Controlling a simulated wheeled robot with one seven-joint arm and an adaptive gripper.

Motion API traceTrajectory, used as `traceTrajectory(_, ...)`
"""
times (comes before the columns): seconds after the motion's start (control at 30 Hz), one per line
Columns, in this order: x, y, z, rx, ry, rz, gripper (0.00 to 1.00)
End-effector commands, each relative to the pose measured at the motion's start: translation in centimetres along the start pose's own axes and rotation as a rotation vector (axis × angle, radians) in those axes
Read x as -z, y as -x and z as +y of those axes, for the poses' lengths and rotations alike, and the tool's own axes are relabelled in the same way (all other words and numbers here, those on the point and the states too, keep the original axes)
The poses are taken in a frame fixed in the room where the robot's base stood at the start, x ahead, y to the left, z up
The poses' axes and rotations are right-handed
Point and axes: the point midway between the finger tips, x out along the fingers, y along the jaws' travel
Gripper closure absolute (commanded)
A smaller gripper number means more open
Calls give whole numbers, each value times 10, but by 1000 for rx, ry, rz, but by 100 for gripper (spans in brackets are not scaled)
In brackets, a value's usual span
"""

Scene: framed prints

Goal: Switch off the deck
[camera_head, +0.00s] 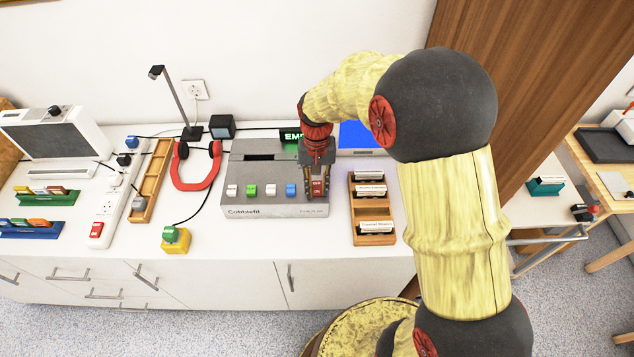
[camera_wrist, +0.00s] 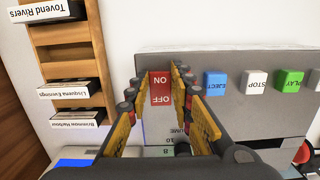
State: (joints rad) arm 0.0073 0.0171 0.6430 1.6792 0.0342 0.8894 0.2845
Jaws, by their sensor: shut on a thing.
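The deck (camera_head: 265,209) is a grey box on the white counter, with a row of white, green and blue buttons on its sloped front. Its red ON/OFF switch (camera_head: 317,187) sits at the right end of that row; it also shows in the wrist view (camera_wrist: 161,90). My gripper (camera_head: 318,194) points down over the switch, one finger on each side, shut on it. The wrist view shows the labels upside down, with the blue EJECT button (camera_wrist: 214,82) beside the right finger. I cannot tell which way the rocker is tilted.
A wooden rack of labelled cassettes (camera_head: 367,208) stands right of the deck. Red headphones (camera_head: 196,184) and a yellow block with a green button (camera_head: 176,240) lie to its left. A power strip with a red switch (camera_head: 97,229) is farther left. A blue screen (camera_head: 357,135) stands behind.

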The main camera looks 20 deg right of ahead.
Motion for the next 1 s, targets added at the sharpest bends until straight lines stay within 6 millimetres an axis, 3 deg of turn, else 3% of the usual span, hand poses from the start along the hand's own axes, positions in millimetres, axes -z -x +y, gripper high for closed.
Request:
traceTrajectory(0.5,7,6,0,0,0,-215,100)
traceTrajectory(0.97,7,4,0,1,0,-239,100)
traceTrajectory(1.0,7,4,0,1,0,-239,75)
